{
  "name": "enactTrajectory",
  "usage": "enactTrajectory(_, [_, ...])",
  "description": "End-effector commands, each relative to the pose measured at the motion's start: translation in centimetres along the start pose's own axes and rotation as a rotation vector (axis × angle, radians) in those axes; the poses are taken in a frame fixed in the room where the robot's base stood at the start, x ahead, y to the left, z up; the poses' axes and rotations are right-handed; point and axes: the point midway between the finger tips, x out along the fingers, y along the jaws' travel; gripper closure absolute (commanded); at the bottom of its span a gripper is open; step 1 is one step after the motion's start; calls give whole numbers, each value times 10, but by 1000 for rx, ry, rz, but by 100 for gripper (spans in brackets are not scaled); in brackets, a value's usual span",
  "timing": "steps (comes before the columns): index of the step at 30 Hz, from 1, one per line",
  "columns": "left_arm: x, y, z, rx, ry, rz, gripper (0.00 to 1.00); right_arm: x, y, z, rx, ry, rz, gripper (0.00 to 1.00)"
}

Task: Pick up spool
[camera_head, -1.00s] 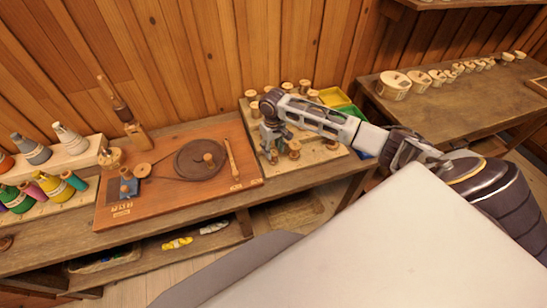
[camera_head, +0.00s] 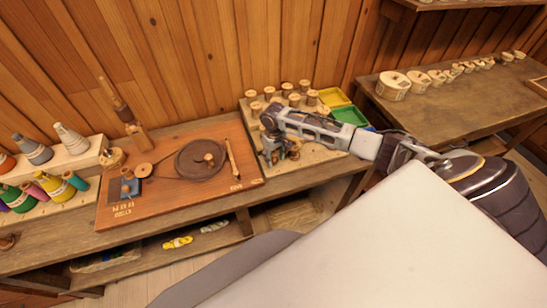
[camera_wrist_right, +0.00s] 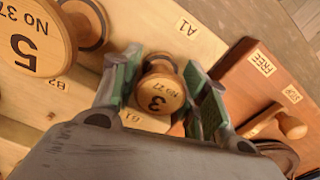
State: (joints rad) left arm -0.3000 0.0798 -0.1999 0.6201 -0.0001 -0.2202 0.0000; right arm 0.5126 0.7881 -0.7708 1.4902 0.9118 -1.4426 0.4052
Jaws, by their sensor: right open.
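In the right wrist view a wooden spool (camera_wrist_right: 160,92) marked 3 and "No 27" sits between the two green-padded fingers of my right gripper (camera_wrist_right: 163,90). The fingers are apart, one on each side of it, with a gap showing at least on the right. A larger spool (camera_wrist_right: 34,42) marked 5 stands at the left of that view. In the head view my right gripper (camera_head: 274,153) is low over the front left part of the pale spool board (camera_head: 318,155), and partly hides the spools there. My left gripper is not in view.
Several more spools (camera_head: 295,99) stand at the back of the board. Yellow and green trays (camera_head: 347,115) lie to its right. A reddish wooden board (camera_head: 180,205) with a dark disc (camera_head: 201,160) and a small peg lies to its left. Coloured cones (camera_head: 55,187) stand at far left.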

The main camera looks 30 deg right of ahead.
Motion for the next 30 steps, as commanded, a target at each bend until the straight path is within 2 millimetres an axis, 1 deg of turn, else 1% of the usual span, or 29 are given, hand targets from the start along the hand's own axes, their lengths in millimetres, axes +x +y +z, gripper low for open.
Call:
enactTrajectory(9, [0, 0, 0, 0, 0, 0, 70, 0, 0, 0, 0, 0, 0, 56])
enactTrajectory(15, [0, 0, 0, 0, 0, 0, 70, 0, 0, 0, 0, 0, -1, 81])
enactTrajectory(25, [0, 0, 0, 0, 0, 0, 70, -1, 0, 0, 0, 0, -1, 82])
enactTrajectory(30, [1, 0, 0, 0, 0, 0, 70, -10, 0, -1, 1, 1, -1, 82])
